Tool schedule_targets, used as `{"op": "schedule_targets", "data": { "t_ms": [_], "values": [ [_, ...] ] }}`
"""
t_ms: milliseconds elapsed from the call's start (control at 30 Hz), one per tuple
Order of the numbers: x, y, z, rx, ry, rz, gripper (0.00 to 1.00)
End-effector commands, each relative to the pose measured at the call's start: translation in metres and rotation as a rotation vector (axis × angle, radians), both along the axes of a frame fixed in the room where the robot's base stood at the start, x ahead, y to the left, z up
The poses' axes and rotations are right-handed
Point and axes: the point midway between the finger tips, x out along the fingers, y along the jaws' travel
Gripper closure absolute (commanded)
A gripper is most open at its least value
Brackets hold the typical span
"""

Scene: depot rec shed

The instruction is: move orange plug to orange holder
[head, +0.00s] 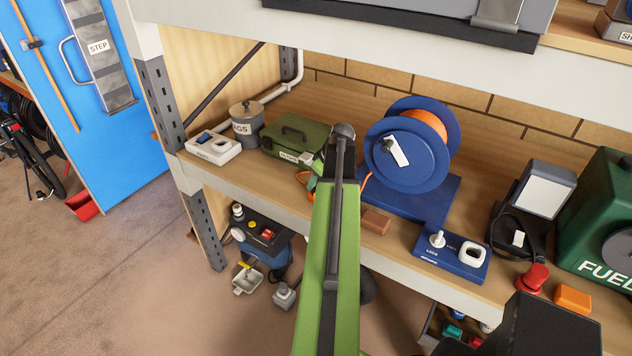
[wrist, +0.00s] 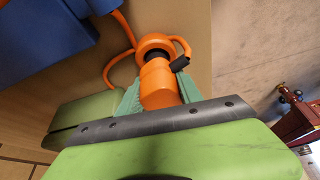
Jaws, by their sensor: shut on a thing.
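The orange plug (wrist: 157,82) is a stubby cylinder between the teal fingers of my gripper (wrist: 160,88) in the wrist view. My gripper is shut on it. An orange ring with a dark opening (wrist: 156,46) shows at the plug's far end, with a small loop and a black tab beside it. I cannot tell whether the ring is part of the plug. In the head view my gripper (head: 313,182) is at the shelf's front edge, mostly hidden by my arm, with a bit of orange beside it. I cannot make out an orange holder for certain.
A blue reel (head: 405,160) with orange cable stands right of my arm. A green case (head: 295,138) and a white switch box (head: 212,149) are on the left. A brown block (head: 375,222) and a blue lock base (head: 450,254) lie along the front edge.

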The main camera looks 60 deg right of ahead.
Motion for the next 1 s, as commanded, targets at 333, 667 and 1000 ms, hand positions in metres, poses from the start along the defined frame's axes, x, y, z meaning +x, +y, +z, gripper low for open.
{"op": "schedule_targets", "data": {
  "t_ms": [333, 667, 1000],
  "values": [
    [0.000, 0.000, -0.008, 0.000, 0.000, 0.000, 0.98],
    [0.000, 0.000, -0.015, 0.000, 0.000, -0.001, 0.98],
    [0.000, 0.000, -0.017, 0.000, 0.000, -0.001, 0.98]
  ]
}}
